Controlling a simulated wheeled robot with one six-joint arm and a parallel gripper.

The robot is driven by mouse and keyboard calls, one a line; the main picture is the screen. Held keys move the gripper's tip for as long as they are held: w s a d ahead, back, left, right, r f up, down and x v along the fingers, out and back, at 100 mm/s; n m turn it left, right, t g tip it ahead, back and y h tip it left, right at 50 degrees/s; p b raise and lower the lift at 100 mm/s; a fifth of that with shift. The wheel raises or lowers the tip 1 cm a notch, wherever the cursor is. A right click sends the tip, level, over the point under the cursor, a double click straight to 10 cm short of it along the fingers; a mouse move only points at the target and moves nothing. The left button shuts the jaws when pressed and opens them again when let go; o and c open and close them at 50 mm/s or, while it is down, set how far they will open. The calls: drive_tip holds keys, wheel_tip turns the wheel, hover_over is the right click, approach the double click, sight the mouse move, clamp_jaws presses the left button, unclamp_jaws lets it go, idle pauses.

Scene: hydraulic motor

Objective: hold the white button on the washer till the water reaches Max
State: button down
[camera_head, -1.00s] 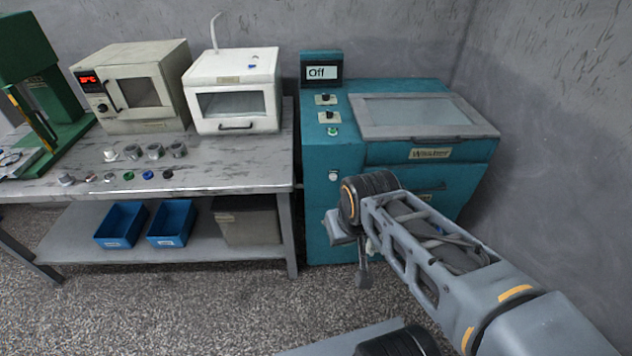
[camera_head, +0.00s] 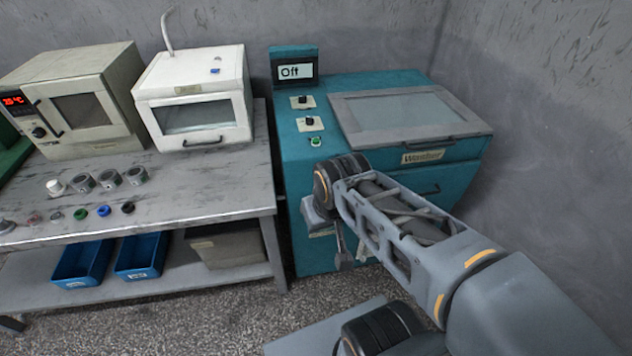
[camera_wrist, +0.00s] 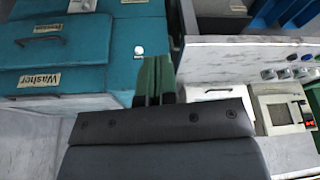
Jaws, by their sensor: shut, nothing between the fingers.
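The teal washer (camera_head: 300,160) stands right of the table, its small display (camera_head: 296,71) reading "Off". Its glass-topped lid (camera_head: 405,110) is closed. In the wrist view the washer front (camera_wrist: 85,55) shows the round white button (camera_wrist: 138,51). My gripper (camera_wrist: 154,72) shows there with its green fingers together and empty, tips just below the button in the picture. I cannot tell the gap in depth, but no contact is clear. In the head view my arm hides the button, and my gripper (camera_head: 338,245) is in front of the washer. No water level is visible.
Two knobs (camera_head: 304,102) and a green button (camera_head: 316,141) sit on the washer's top left. The table (camera_head: 200,195) at left holds a white box-shaped machine (camera_head: 196,100), an oven (camera_head: 85,105) and several small parts. Blue bins (camera_head: 140,257) are on the lower shelf.

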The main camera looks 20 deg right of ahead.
drive_tip(key=w+a+f+m+y+b, duration=0.1)
drive_tip(key=w+f+m+y+b, duration=0.1)
drive_tip(key=f+m+y+b, duration=0.3)
drive_tip(key=w+a+f+m+g+y+b, duration=0.1)
drive_tip(key=w+f+m+y+b, duration=0.15)
drive_tip(key=f+m, duration=0.45)
drive_tip(key=w+a+f+m+y+b, duration=0.1)
drive_tip(key=w+f+m+y+b, duration=0.1)
drive_tip(key=f+m+b, duration=0.3)
drive_tip(key=w+d+f+m+t+b, duration=0.2)
drive_tip(key=w+d+f+m+t, duration=0.2)
drive_tip(key=m, duration=0.5)
drive_tip(key=w+d+f+m+t+b, duration=0.3)
drive_tip(key=w+d+f+m+t, duration=0.2)
drive_tip(key=m, duration=0.5)
drive_tip(key=d+t, duration=0.2)
drive_tip(key=d, duration=0.1)
drive_tip(key=shift+w+d+f+m, duration=0.2)
drive_tip(key=shift+w+f+m, duration=0.1)
drive_tip(key=shift+f, duration=0.1)
drive_tip(key=shift+w, duration=0.1)
drive_tip(key=w+d+b, duration=0.1)
drive_tip(key=w, duration=0.7)
drive_tip(key=shift+w+d, duration=0.15)
drive_tip(key=shift+d, duration=0.15)
drive_tip(key=shift+w+d, duration=0.15)
drive_tip(key=shift+w, duration=0.65)
idle(1.7)
